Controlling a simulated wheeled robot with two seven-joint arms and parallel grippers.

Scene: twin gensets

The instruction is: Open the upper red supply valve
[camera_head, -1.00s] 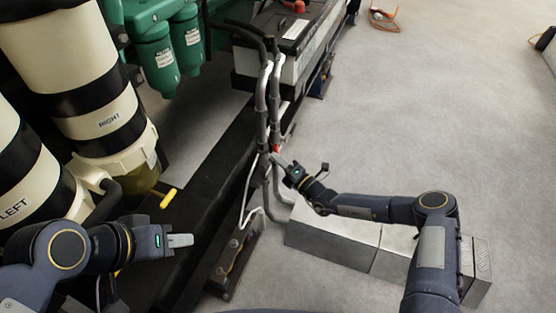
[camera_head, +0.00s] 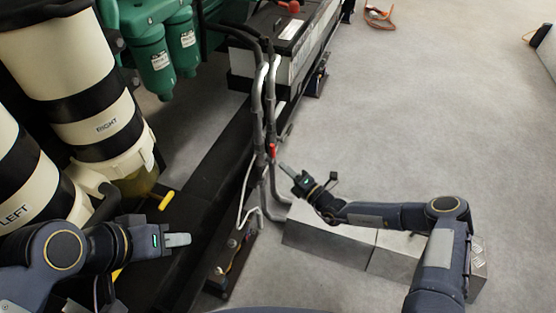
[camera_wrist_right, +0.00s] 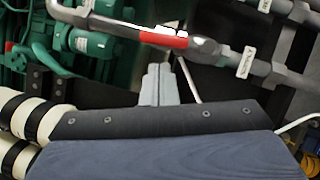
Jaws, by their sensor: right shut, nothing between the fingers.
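A red valve handle (camera_head: 272,151) sits on the grey vertical pipes beside the black frame. In the right wrist view the red handle (camera_wrist_right: 165,39) lies roughly along the grey pipe, just beyond my fingertips. My right gripper (camera_head: 285,168) is shut and empty, a little below and right of the handle, with a visible gap in the head view. Its closed fingers show in the right wrist view (camera_wrist_right: 158,75). My left gripper (camera_head: 178,239) is over the black frame, away from the valve, holding nothing visible. Its finger gap cannot be made out.
Grey metal boxes (camera_head: 330,243) stand on the floor below my right arm. Cream filter canisters (camera_head: 108,122) and a yellow handle (camera_head: 166,200) are at left. A battery (camera_head: 290,48) stands behind the pipes. White tags (camera_wrist_right: 247,62) hang on the pipe.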

